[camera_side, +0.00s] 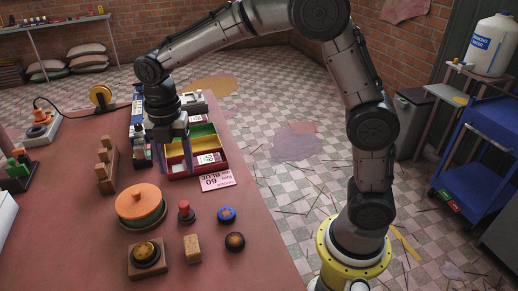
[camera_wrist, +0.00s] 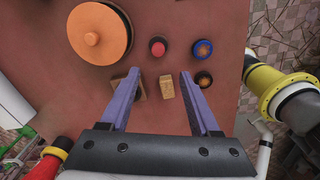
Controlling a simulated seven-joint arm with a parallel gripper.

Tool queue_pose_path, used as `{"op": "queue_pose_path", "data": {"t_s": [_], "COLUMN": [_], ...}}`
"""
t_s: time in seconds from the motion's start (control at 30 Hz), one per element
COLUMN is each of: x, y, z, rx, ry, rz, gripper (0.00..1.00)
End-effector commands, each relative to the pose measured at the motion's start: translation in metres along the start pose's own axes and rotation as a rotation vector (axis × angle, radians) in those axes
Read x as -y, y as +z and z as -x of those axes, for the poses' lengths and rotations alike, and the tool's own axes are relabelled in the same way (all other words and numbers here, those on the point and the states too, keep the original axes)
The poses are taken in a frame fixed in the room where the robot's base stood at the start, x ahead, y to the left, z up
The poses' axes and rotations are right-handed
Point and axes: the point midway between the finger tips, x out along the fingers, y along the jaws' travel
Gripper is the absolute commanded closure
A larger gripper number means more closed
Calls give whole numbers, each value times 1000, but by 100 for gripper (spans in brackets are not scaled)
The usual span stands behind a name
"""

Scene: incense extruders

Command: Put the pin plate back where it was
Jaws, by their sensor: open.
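No part is plainly marked as the pin plate. Two small round parts could be it, and I cannot tell which: a blue-rimmed disc with a brownish centre (camera_side: 227,214), also in the wrist view (camera_wrist: 202,48), and a dark disc with an amber centre (camera_side: 235,241), also in the wrist view (camera_wrist: 203,79). Both lie on the red table. My gripper (camera_side: 175,168) is open with nothing between its fingers, beside the coloured tray and behind these parts. In the wrist view its fingertips (camera_wrist: 161,74) point towards the small parts; the right finger is near the dark disc.
An orange-topped round stand (camera_side: 140,203), a red knob (camera_side: 185,211), a wooden block (camera_side: 192,248) and a wooden base with a dark knob (camera_side: 147,256) stand nearby. A compartment tray (camera_side: 222,172) and pink card (camera_side: 217,181) lie behind. The right table edge is close.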

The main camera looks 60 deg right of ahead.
Motion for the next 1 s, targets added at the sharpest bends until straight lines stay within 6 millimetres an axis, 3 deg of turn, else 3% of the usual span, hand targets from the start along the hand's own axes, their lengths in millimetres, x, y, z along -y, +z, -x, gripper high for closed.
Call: {"op": "queue_pose_path", "data": {"t_s": [0.17,0.3,0.43,0.6,0.7,0.83,1.0], "x": [41,94,143,202,227,247,256], "y": [3,1,-5,-17,-23,-30,-32], "z": [36,64,77,78,72,64,59], "rx": [12,-1,-41,-134,-196,-263,-298], "ry": [83,180,273,388,439,481,496], "rz": [-314,-701,-1062,-1514,-1728,-1913,-2006], "gripper": [37,37,37,37,37,37,37]}}
